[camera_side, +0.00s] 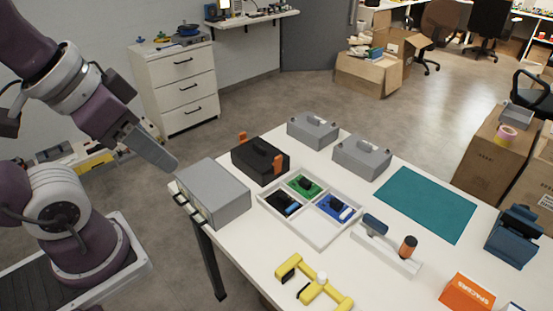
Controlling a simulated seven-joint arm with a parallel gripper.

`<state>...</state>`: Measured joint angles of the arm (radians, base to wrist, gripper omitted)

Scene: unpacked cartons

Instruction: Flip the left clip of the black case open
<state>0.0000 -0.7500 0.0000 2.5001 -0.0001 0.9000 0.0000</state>
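The black case (247,167) stands on the white table, behind a grey box. It has two orange clips: one (242,137) at its far left edge, rising above the lid, and one (278,163) at its right end, against the side. I cannot tell from this view whether either clip is latched. My gripper (174,167) is at the table's left edge, pointing down and right, close to the near grey box in the picture and well left of the black case. It touches neither clip. Its fingers show edge-on, so their opening is unclear.
The grey box (215,186) stands between my gripper and the black case. Two grey cases (313,130) (362,158) stand beyond it.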

